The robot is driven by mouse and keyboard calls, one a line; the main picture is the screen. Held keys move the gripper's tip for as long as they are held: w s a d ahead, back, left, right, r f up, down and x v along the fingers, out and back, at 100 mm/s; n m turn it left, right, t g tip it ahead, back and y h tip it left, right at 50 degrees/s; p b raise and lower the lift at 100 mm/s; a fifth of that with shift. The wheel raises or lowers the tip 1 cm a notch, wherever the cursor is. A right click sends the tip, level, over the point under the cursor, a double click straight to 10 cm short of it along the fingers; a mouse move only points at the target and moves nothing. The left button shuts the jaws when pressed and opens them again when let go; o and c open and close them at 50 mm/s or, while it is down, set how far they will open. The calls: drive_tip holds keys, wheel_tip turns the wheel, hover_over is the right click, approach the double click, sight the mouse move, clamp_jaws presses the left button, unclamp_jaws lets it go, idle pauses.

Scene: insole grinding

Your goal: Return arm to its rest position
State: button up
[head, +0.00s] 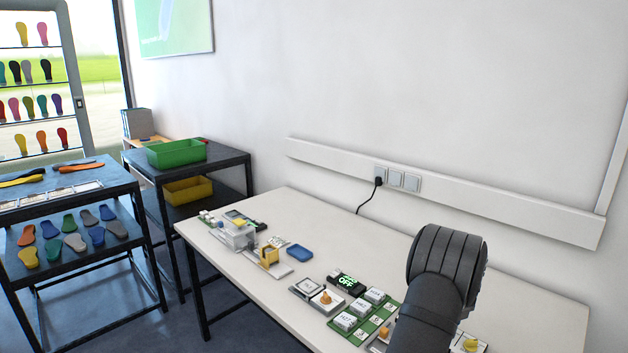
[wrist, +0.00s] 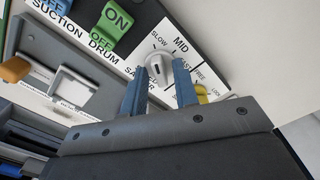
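My gripper (wrist: 160,72) shows in the wrist view with two blue fingers spread apart and a gap between them. A light grey speed knob (wrist: 158,66) shows between the fingertips, on a white panel (wrist: 136,66) marked SLOW, MID and FAST. I cannot tell whether the fingers touch the knob. Nothing appears clamped between them. In the head view my dark arm rises at the lower right over the table, and it hides the gripper there.
In the wrist view a green ON switch (wrist: 114,22) and a yellow knob (wrist: 201,94) sit close by. Dark shelves stand left.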

clamp_jaws()
unclamp_jaws()
drive_tip(key=shift+r, duration=0.1)
drive_tip(key=shift+r, duration=3.45)
drive_tip(key=shift+f, duration=3.6)
wheel_tip(320, 180, up, 10)
drive_tip(key=t, duration=0.1)
drive_tip(key=shift+a+f+y, duration=0.15)
drive_tip(key=shift+a+y, duration=0.05)
drive_tip(key=shift+y, duration=0.1)
